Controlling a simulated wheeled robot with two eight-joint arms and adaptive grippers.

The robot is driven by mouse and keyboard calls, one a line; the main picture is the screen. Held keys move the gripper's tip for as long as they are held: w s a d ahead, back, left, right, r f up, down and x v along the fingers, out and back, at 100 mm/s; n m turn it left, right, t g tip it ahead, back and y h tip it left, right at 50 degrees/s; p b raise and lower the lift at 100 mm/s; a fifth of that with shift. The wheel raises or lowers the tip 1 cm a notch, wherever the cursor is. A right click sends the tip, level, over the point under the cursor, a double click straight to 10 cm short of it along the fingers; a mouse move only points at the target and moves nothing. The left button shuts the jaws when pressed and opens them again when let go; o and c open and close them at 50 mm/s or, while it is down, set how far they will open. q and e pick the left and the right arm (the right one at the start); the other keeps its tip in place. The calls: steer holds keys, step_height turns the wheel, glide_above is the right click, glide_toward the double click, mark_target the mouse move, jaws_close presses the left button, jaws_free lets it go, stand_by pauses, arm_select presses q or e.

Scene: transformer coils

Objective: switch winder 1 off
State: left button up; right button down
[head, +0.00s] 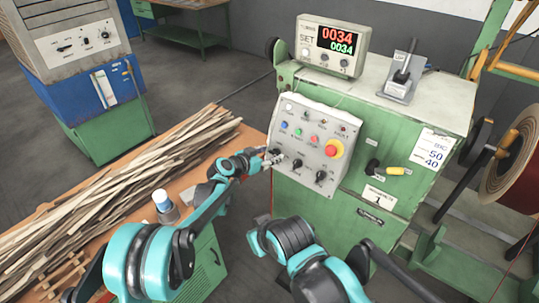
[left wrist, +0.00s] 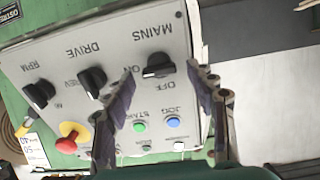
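The green winder (head: 340,215) stands in front of me with a grey control panel (head: 312,140) on its face. Its display (head: 338,40) is lit and reads 0034 in red and green. The left wrist view shows the panel upside down, with the black MAINS knob (left wrist: 158,66) marked ON and OFF; I cannot tell which mark it points to. My left gripper (head: 266,160) is at the panel's left edge. Its open fingers (left wrist: 161,80) stand either side of the MAINS knob, with no clear contact. My right arm shows low in the middle; its gripper is not visible.
Other panel controls are close by: the DRIVE knob (left wrist: 92,80), the RPM knob (left wrist: 40,92) and the red emergency button (head: 333,148). A wooden bench (head: 258,137) with a heap of strips lies left. A blue-green cabinet (head: 108,100) stands behind it.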

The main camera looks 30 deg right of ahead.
arm_select(q)
steer(key=c, duration=1)
steer(key=shift+n, duration=0.4)
steer(key=n, duration=0.3)
steer(key=shift+n, duration=0.3)
steer(key=n, duration=0.4)
steer(key=shift+w+a, duration=0.1)
steer(key=n, duration=0.5)
steer(key=shift+f, duration=0.15)
steer(key=shift+n, duration=2.3)
